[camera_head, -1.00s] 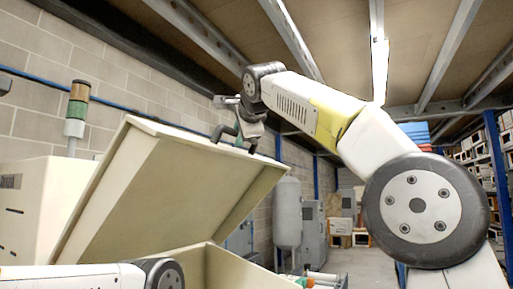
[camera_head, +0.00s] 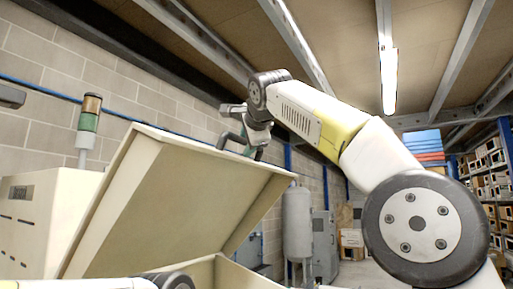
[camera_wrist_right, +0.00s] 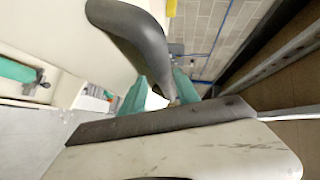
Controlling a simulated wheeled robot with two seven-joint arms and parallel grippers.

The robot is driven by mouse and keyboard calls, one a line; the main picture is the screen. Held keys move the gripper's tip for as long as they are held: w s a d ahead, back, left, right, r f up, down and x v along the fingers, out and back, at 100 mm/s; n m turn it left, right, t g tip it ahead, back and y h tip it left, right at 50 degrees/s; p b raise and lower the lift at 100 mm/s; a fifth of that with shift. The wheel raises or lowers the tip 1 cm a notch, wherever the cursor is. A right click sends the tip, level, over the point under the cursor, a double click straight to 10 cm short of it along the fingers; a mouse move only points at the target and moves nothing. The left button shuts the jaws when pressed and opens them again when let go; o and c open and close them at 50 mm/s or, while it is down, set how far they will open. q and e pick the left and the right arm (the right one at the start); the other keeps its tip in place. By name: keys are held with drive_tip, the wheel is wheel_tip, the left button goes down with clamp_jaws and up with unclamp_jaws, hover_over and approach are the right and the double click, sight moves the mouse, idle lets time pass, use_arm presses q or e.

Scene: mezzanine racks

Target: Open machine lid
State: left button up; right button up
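The machine (camera_head: 30,215) is a cream cabinet at the left of the head view. Its box-like lid (camera_head: 170,200) is raised and tilted, with its hollow underside facing me. Part of the open body's rim (camera_head: 235,275) shows at the bottom. My left gripper is out of view; only a bit of my left arm shows at the bottom.
A signal beacon (camera_head: 88,122) stands behind the machine by the block wall. A grey tank (camera_head: 297,225) and a grey cabinet (camera_head: 325,245) stand further back. Racks of boxes (camera_head: 490,180) line the right. Ceiling beams run overhead.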

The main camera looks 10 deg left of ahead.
drive_tip(key=v, duration=0.7)
drive_tip(key=shift+s+d, duration=0.2)
drive_tip(key=shift+s, duration=0.1)
